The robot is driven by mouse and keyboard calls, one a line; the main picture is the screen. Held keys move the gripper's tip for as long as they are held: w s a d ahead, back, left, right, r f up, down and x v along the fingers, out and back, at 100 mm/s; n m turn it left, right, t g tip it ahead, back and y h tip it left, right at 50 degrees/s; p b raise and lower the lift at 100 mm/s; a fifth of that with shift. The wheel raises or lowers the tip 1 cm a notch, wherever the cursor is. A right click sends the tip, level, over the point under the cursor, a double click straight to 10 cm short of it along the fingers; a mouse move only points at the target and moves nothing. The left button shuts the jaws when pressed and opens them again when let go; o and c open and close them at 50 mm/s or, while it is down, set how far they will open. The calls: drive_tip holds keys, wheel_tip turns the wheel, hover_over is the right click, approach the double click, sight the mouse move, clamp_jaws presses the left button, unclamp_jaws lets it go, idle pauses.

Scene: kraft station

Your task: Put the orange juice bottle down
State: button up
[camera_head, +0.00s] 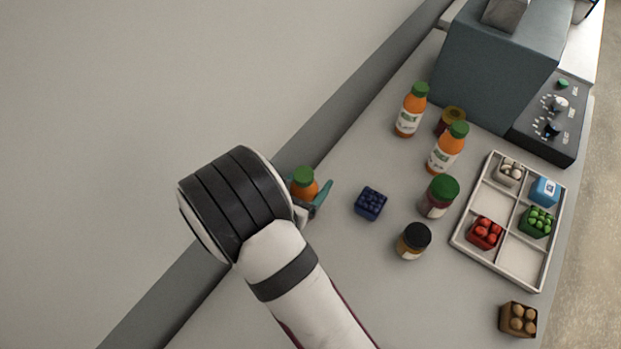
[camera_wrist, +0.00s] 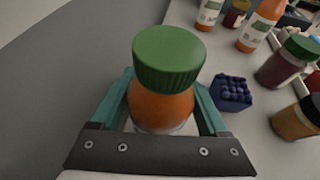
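The orange juice bottle (camera_head: 304,189), orange with a green cap, is between the fingers of my gripper (camera_head: 309,193) at the left of the table. In the wrist view, the bottle (camera_wrist: 160,108) stands upright with its cap towards the camera. The teal fingers of my gripper (camera_wrist: 162,105) lie close along both its sides, and the gripper looks shut on it. The bottle's lower part is hidden by my gripper and arm, so I cannot tell whether its base touches the table.
A blueberry box (camera_head: 370,203) stands just right of the bottle. Further right are a dark-lidded jar (camera_head: 412,241), a green-lidded jar (camera_head: 438,197), two more orange bottles (camera_head: 411,110) (camera_head: 447,148), a small jar (camera_head: 452,120) and a divided tray (camera_head: 497,206). The table (camera_head: 335,250) is bare nearer the front.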

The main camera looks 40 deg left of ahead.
drive_tip(key=shift+o, duration=1.4)
drive_tip(key=shift+s+r, duration=0.2)
drive_tip(key=shift+r, duration=0.05)
drive_tip(key=v, duration=1.1)
drive_tip(key=shift+s, duration=0.3)
drive_tip(key=shift+d, duration=0.1)
